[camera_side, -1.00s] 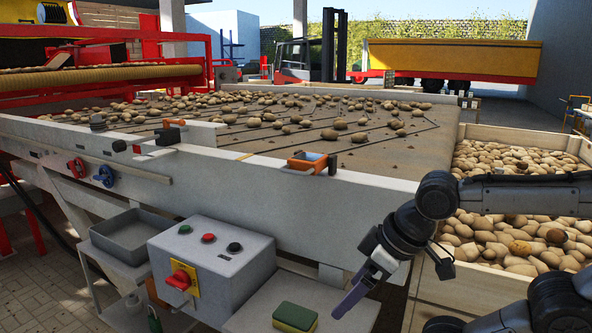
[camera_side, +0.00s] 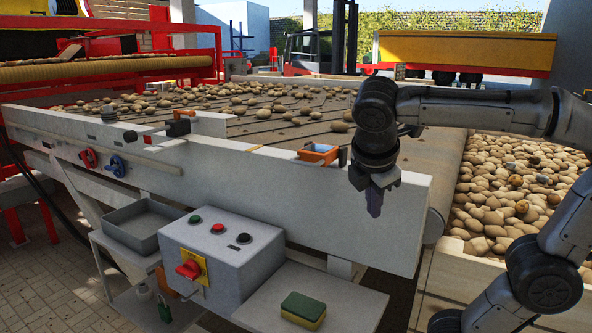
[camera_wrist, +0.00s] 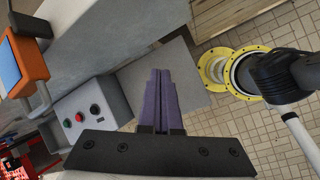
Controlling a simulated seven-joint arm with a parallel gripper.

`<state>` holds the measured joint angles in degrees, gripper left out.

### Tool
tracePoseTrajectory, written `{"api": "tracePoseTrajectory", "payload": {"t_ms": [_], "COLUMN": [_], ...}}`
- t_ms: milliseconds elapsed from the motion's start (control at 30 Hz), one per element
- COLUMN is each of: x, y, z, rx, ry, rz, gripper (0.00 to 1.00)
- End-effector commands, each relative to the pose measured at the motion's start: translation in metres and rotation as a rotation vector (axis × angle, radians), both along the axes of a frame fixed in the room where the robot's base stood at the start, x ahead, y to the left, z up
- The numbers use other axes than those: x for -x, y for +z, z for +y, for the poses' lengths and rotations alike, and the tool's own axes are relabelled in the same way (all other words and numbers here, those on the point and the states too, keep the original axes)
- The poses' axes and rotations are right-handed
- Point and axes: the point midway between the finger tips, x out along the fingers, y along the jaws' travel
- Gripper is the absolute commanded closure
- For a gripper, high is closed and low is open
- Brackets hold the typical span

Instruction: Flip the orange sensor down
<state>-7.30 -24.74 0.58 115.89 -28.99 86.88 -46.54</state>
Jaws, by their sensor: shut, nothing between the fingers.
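The orange sensor (camera_side: 318,152) is a small orange housing with a blue face, mounted on the top edge of the conveyor's grey side wall. It also shows at the upper left of the wrist view (camera_wrist: 22,72), with its blue face visible. My gripper (camera_side: 374,205) is shut and empty, its purple fingers pointing down in front of the wall, to the right of the sensor and apart from it. In the wrist view, the closed fingers (camera_wrist: 160,80) lie side by side over the shelf area.
The grey side wall (camera_side: 250,180) runs under the sensor. Below are a control box (camera_side: 220,262) with buttons and a red switch, and a shelf with a sponge (camera_side: 303,309). A potato crate (camera_side: 440,272) stands at right. Another orange-and-black fitting (camera_side: 180,128) sits further left.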

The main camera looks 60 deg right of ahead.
Motion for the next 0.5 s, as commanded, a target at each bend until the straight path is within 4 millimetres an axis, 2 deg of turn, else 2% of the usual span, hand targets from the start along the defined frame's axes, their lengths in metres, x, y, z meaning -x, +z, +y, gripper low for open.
{"api": "tracePoseTrajectory", "payload": {"t_ms": [33, 167, 300, 500], "x": [-0.013, -0.044, -0.081, -0.133], "y": [0.011, 0.039, 0.060, 0.069], "z": [-0.002, -0.005, 0.005, 0.037], "rx": [0.057, 0.196, 0.325, 0.464], "ry": [0.050, 0.157, 0.240, 0.312], "rz": [0.063, 0.214, 0.349, 0.455], "gripper": [1.00, 1.00, 1.00, 1.00]}}
